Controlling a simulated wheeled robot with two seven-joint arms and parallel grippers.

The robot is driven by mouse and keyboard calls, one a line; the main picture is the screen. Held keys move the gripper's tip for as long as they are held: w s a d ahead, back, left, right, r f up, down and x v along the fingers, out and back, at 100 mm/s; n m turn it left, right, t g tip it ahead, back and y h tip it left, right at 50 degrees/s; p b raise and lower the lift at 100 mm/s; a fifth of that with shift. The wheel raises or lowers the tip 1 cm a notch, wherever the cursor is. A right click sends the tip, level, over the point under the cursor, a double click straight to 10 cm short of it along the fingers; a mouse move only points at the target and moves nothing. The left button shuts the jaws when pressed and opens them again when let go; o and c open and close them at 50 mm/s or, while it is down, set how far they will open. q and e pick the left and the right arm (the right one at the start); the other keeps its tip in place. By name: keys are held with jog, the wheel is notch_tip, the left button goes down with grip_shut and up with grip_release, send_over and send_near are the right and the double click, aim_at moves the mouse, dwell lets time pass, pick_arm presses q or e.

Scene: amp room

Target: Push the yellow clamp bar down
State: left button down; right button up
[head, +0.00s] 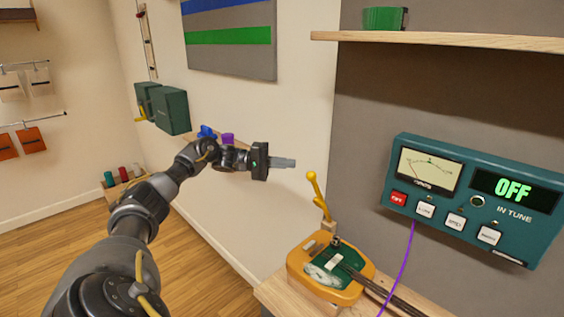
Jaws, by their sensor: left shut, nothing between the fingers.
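The yellow clamp bar (317,193) stands raised and nearly upright at the back of an orange-rimmed device with a green top (298,261), on a wooden bench. My left gripper (290,163) is shut and empty. Its fingertips point right, toward the bar's upper end. In the picture they are slightly left of and above the bar's top, with a small gap between; I cannot tell the distance in depth. My right gripper is not in view.
A teal meter panel (470,198) reading "OFF" is on the grey wall at right, with a purple cable (407,262) hanging from it. A wooden shelf (450,40) holds a green container (384,18). Dark green boxes (170,110) are on the left wall.

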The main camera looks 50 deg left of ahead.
pick_arm(q)
jog(key=d+p, duration=0.5)
jog(key=d, duration=0.2)
jog(key=shift+w, duration=0.45)
